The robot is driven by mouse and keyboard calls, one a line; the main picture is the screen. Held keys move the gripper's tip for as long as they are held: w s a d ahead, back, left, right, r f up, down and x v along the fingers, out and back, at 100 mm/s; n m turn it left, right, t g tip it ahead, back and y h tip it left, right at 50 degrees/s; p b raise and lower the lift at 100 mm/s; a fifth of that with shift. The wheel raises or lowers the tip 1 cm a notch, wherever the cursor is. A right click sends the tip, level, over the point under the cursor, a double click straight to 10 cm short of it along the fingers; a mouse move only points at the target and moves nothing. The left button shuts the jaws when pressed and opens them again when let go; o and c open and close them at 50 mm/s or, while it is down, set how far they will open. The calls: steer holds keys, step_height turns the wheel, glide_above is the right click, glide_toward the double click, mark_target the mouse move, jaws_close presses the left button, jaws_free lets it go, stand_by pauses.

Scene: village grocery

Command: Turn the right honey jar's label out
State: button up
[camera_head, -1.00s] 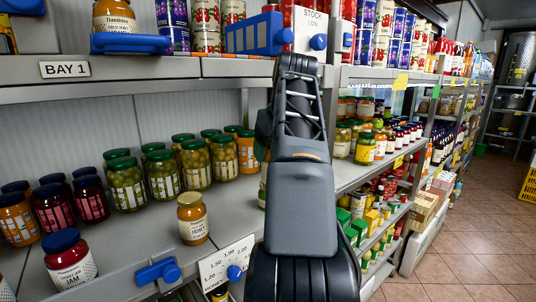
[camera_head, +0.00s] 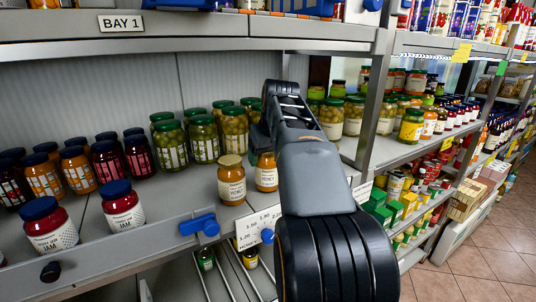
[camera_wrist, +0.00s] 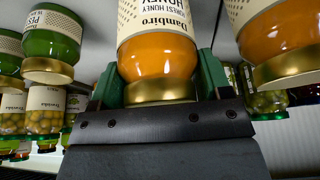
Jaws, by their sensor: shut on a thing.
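Two honey jars with gold lids stand near the front of the shelf in the head view. The left honey jar (camera_head: 231,181) stands free with its label to the front. The right honey jar (camera_head: 266,174) stands beside it, partly hidden by my arm, with part of its label showing. In the wrist view, which is upside down, my gripper (camera_wrist: 159,85) has its green fingers shut on both sides of the right honey jar (camera_wrist: 157,60). Its Dambiro label faces the wrist camera. The left honey jar (camera_wrist: 280,45) is at the right there, apart from the fingers.
Two jam jars (camera_head: 122,206) stand at the front left. Olive jars (camera_head: 204,139) are behind the honey. A blue clip (camera_head: 199,225) and a price card (camera_head: 258,229) are on the shelf edge. A shelf post (camera_head: 373,95) rises right of my arm.

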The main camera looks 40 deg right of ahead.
steer(key=n+y, duration=0.1)
steer(key=n, duration=0.3)
steer(key=shift+a+r+y+p, duration=0.1)
steer(key=shift+r+y+p, duration=0.05)
steer(key=shift+y+p, duration=0.25)
steer(key=shift+n, duration=0.7)
steer(key=shift+f, duration=0.3)
steer(key=o, duration=1.4)
steer(key=shift+o, duration=0.2)
steer(key=shift+f, duration=0.1)
